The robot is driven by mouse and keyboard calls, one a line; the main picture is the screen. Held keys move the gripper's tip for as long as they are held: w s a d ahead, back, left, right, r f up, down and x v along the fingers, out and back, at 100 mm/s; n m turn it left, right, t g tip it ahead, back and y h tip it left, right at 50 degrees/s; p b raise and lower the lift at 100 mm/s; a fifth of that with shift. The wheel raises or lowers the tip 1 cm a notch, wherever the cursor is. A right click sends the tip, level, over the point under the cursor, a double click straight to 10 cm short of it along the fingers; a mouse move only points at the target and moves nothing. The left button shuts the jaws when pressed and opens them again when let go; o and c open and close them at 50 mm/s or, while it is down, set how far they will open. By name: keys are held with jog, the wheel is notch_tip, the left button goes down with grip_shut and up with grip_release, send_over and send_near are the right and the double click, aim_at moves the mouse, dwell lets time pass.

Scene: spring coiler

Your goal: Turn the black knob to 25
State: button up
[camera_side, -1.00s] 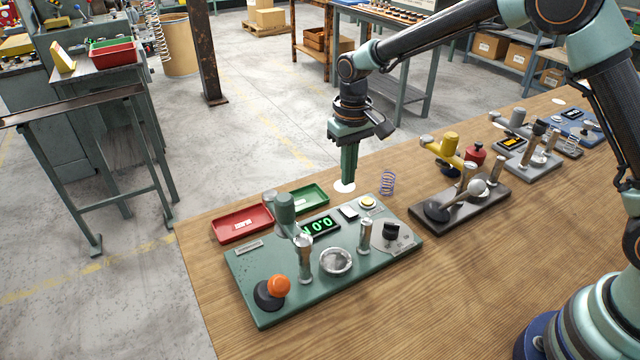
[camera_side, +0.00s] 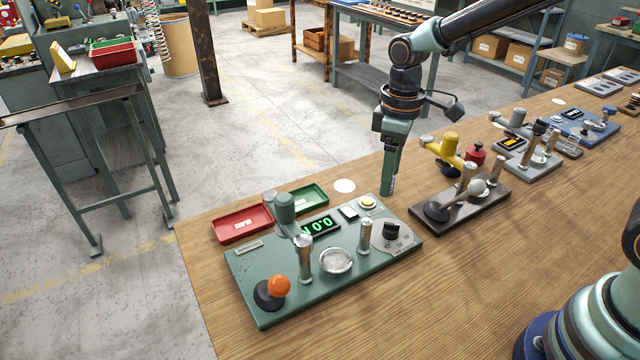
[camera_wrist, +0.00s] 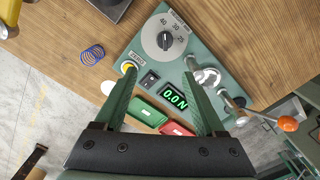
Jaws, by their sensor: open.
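The black knob (camera_side: 390,231) sits on a round grey dial plate at the right end of the green spring-coiler board (camera_side: 262,308). In the wrist view the knob (camera_wrist: 165,40) is ahead of the fingertips, and the dial carries marks including 40, 30 and 25. I cannot tell exactly which mark the knob points to. My gripper (camera_side: 387,192) hangs behind the board's back right corner in the side view, pointing down and apart from the knob. In the wrist view my gripper (camera_wrist: 159,74) has its two green fingers spread, with nothing held between them.
A display (camera_wrist: 174,101) reads 0.0 N, near a yellow button (camera_side: 367,202). Metal posts and an orange-balled lever (camera_side: 278,286) stand on the board. A loose coil spring (camera_wrist: 92,55) lies beside it. Red (camera_side: 242,222) and green trays sit behind; a dark machine (camera_side: 460,214) stands right.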

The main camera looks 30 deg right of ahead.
aim_at(392, 224)
jog(key=shift+n, duration=0.8)
jog(key=f, duration=0.4)
jog(key=s+f, duration=0.1)
jog(key=f, duration=0.2)
jog(key=s+f, duration=0.1)
jog(key=f, duration=0.3)
jog(key=shift+d+f, duration=0.3)
grip_shut()
